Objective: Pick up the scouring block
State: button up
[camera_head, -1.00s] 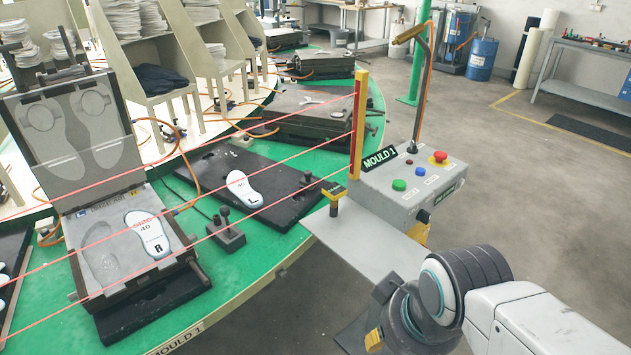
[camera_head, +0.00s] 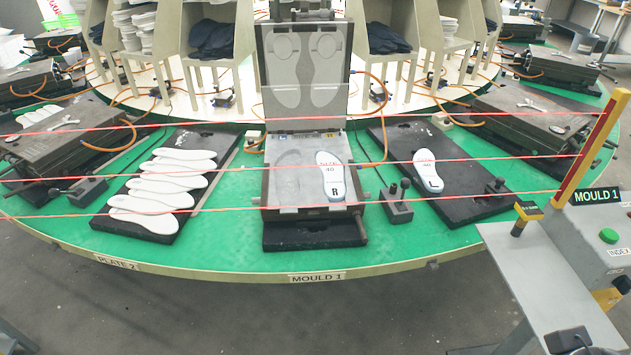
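The green round table carries an open mould (camera_head: 268,187) with an insole marked R, a black plate (camera_head: 455,205) with another insole, and a plate of several white insoles (camera_head: 165,190). Red beams cross in front from a yellow post (camera_head: 592,145). A grey control box (camera_head: 610,240) stands right.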

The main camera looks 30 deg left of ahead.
aim_at(494, 187)
jog(key=i+l, duration=0.2)
jog(key=l, duration=0.2)
jog(key=i+l, duration=0.45)
jog(key=l, duration=0.3)
jog(key=i+l, duration=0.2)
jog(key=l, duration=0.2)
jog(key=i+l, duration=0.45)
jog(key=l, duration=0.3)
jog(key=i+l, duration=0.2)
jog(key=l, duration=0.2)
jog(key=i+l+u, duration=0.1)
jog(key=i+l, duration=0.15)
jog(key=i+l+u, duration=0.6)
jog(key=u, duration=0.3)
jog(key=i+l+u, duration=0.15)
jog(key=u, duration=0.25)
jog(key=i+l+u, duration=0.2)
jog(key=u, duration=0.2)
jog(key=i+l+u, duration=0.1)
jog(key=u, duration=0.3)
jog(key=i+l+u, duration=0.15)
jog(key=u, duration=0.35)
jog(key=i+l+u, duration=0.1)
jog(key=l+u, duration=0.6)
jog(key=u, duration=0.25)
